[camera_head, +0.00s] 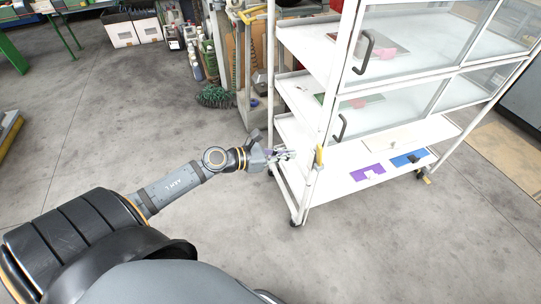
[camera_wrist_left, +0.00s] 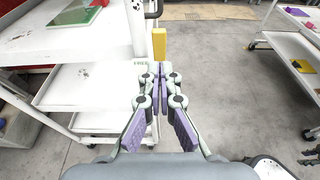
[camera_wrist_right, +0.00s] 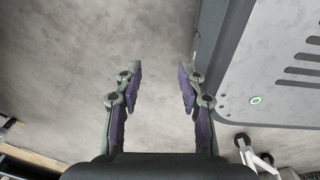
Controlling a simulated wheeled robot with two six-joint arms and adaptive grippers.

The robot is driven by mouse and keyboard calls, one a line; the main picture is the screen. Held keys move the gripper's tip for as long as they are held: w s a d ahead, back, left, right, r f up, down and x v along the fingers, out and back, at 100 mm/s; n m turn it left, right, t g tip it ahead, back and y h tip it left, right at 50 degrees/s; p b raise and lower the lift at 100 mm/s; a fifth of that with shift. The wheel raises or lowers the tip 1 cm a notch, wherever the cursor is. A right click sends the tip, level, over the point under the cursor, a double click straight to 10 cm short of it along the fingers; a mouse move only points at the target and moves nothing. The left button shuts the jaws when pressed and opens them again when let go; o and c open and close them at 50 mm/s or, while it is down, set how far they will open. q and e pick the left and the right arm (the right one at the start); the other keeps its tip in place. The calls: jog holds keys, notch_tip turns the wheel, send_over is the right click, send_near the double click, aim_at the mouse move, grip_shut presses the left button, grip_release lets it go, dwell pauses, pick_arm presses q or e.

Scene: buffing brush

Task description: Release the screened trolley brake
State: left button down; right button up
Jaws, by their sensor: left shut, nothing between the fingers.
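The screened trolley (camera_head: 308,168) is a white multi-shelf frame with clear panels and black handles, at the right of the head view. A yellow lever (camera_head: 319,155) stands upright at its near corner post; the left wrist view shows it as a yellow block (camera_wrist_left: 159,44) just beyond the fingertips. A small dark label, seemingly "FREE" (camera_wrist_left: 141,62), is beside it. My left gripper (camera_head: 288,155) is shut and empty, just left of the lever; whether it touches is unclear. It also shows in the left wrist view (camera_wrist_left: 158,72). My right gripper (camera_wrist_right: 160,78) is open and empty above floor.
Purple (camera_head: 367,172) and blue (camera_head: 408,159) pieces lie on the trolley's lowest shelf. A green coiled hose (camera_head: 215,96) and bottles stand behind on the floor. Open concrete floor (camera_head: 390,250) lies in front. A grey panel (camera_wrist_right: 265,60) is right of my right gripper.

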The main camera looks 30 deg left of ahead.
pick_arm(q)
jog(key=s+a+r+p, duration=0.1)
jog(key=p, duration=0.1)
jog(key=s+a+r+p, duration=0.1)
jog(key=s+r+p, duration=0.1)
jog(key=shift+a, duration=0.25)
pick_arm(e)
jog(key=r, duration=0.1)
jog(key=w+r, duration=0.1)
jog(key=r, duration=0.1)
jog(key=w+r, duration=0.1)
jog(key=shift+d+r, duration=0.15)
jog(key=shift+r, duration=0.1)
pick_arm(q)
jog(key=shift+a+f, duration=0.1)
pick_arm(e)
jog(key=shift+w, duration=0.35)
